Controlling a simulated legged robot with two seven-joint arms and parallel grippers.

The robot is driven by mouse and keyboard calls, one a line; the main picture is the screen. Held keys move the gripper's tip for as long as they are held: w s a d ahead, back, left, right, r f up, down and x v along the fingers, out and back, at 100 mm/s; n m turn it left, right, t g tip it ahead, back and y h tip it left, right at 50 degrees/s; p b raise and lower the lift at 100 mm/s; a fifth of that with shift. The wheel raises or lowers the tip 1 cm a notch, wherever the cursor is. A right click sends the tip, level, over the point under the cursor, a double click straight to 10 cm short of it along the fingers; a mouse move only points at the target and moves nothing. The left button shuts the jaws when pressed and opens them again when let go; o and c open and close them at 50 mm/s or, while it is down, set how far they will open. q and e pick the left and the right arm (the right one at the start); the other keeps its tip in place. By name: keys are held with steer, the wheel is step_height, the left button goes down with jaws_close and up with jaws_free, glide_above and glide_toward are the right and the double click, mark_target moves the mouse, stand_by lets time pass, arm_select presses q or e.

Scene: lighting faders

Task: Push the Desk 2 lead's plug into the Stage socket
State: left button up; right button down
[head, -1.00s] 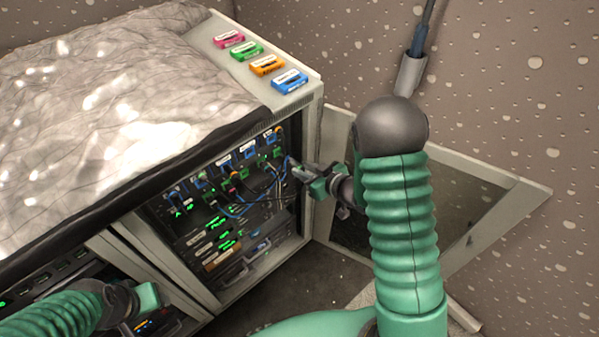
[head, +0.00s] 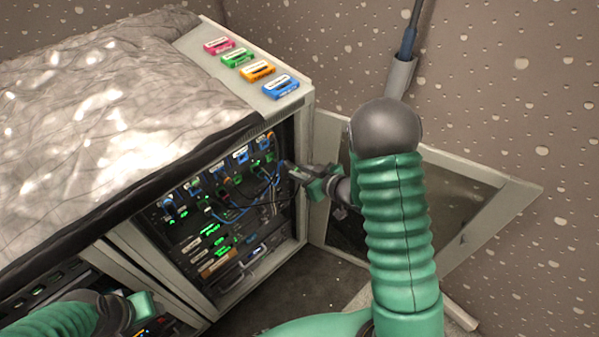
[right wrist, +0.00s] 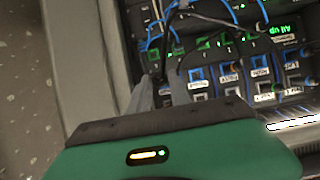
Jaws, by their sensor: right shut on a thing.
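My right gripper (head: 290,168) is at the right side of the open rack, in front of its socket panel. In the right wrist view its two fingers (right wrist: 166,92) are shut on a dark lead's plug (right wrist: 163,78), mostly hidden between the fingertips. I cannot read which lead it is. Labelled sockets with blue frames (right wrist: 197,76) lie just right of the fingers in that view. Their labels are too small to read surely. In the head view the upper socket row (head: 241,157) shows white labels. My left gripper (head: 139,312) is low at the left, its fingertips not clear.
Blue and black leads (head: 240,208) hang in loops across the rack front. An open door (head: 490,205) stands right of the rack. Coloured cassette-like blocks (head: 257,72) lie on the rack's top edge. A crumpled silvery cover (head: 90,110) drapes the desk.

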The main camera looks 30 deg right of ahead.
mark_target(290, 163)
steer(key=shift+w, duration=0.2)
stand_by(0.5)
steer(key=shift+w+a, duration=0.2)
steer(key=shift+w, duration=0.45)
steer(key=shift+w+a, duration=0.15)
steer(key=shift+w, duration=0.45)
steer(key=shift+w, duration=0.15)
steer(key=shift+w+a, duration=0.3)
steer(key=shift+w, duration=0.55)
steer(key=shift+w+a+p, duration=0.1)
steer(key=shift+w+a, duration=0.1)
steer(key=shift+w, duration=0.6)
steer(key=shift+w+a+p, duration=0.1)
steer(key=shift+w+a, duration=0.1)
steer(key=shift+w, duration=0.6)
steer(key=shift+w+a+p, duration=0.1)
steer(key=shift+w+a, duration=0.1)
steer(key=shift+w, duration=0.6)
stand_by(2.7)
